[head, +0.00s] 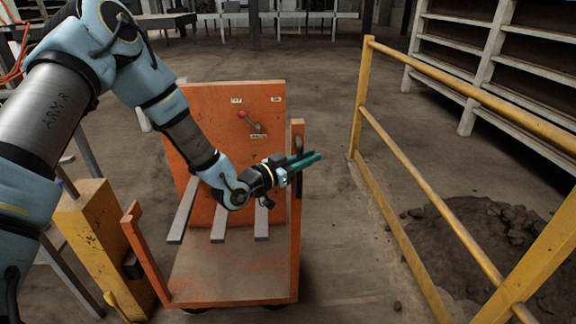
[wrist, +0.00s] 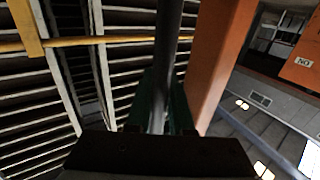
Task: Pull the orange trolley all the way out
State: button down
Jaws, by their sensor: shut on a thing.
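The orange trolley (head: 208,105) stands upright on the floor in the middle of the head view. It has a tall back panel, a flat deck with grey slats, and a post at each near side. My gripper (head: 304,161) reaches across the deck to the right post, its teal fingers at a dark upright handle there. In the wrist view the dark handle bar (wrist: 169,45) runs between the green fingers of my gripper (wrist: 163,105), which are shut on it. The orange post (wrist: 222,60) stands just right of the bar. The trolley's wheels are mostly hidden.
A yellow railing (head: 408,160) runs along the right, with a heap of dark rubble (head: 490,235) behind it. A yellow block (head: 92,235) stands close at the trolley's left. White shelving (head: 487,75) is at the back right. Floor between trolley and railing is clear.

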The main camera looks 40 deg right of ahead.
jog(key=s+d+b, duration=1.3)
jog(key=s+d, duration=0.7)
jog(key=d, duration=0.4)
jog(key=shift+s+d+b, duration=0.15)
jog(key=shift+d+b, duration=0.05)
jog(key=shift+b, duration=0.1)
jog(key=c, duration=1.1)
grip_release()
jog(key=shift+c, duration=0.2)
jog(key=shift+o, duration=0.3)
jog(key=shift+a, duration=0.15)
jog(key=w+a+b, duration=0.1)
jog(key=a, duration=0.9)
jog(key=shift+a+b, duration=0.25)
jog(key=shift+b, duration=0.1)
